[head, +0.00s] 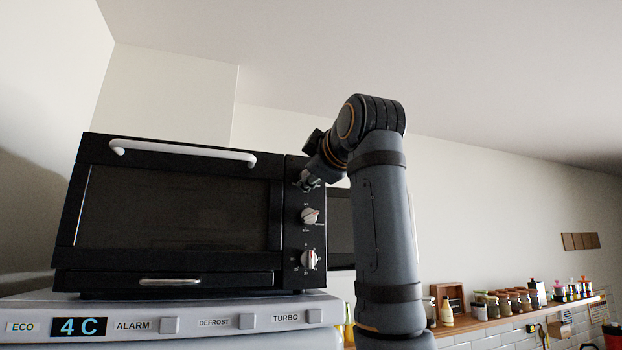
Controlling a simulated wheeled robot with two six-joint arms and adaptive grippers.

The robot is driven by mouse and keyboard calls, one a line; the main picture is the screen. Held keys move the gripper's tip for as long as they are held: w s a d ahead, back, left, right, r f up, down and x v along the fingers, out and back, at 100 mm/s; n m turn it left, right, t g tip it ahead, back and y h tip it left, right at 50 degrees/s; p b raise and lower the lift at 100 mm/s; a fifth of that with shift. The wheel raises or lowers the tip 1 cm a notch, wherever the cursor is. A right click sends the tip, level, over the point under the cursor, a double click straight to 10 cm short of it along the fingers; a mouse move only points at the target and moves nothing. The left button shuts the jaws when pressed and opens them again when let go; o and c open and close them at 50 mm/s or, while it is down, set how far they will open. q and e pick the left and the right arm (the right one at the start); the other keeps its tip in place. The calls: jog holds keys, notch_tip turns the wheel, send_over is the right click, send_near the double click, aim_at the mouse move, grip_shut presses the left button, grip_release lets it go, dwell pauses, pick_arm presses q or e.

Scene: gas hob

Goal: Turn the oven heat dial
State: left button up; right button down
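The black oven (178,208) stands on top of a white appliance, its door shut under a white handle. Its right-hand panel carries silver dials in a column. The middle dial (310,216) and the bottom dial (310,259) are in plain sight. My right gripper (306,183) is at the upper part of this panel, above the middle dial. It covers that spot, so a top dial there, contact with it and the finger opening cannot be made out. My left gripper is not in view. The dials carry no label I can read.
The white appliance (20,310) under the oven has a display reading 4 C and several buttons. My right arm stands upright right of the oven, before a dark panel. A wooden shelf (490,322) with jars and bottles runs along the right wall.

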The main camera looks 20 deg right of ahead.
jog(key=n+b, duration=0.1)
jog(key=n, duration=0.4)
jog(key=shift+f, duration=0.1)
jog(key=shift+n, duration=0.3)
dwell(0.4)
jog(key=c, duration=1)
grip_release()
jog(key=s, duration=1.2)
jog(key=shift+d, duration=0.15)
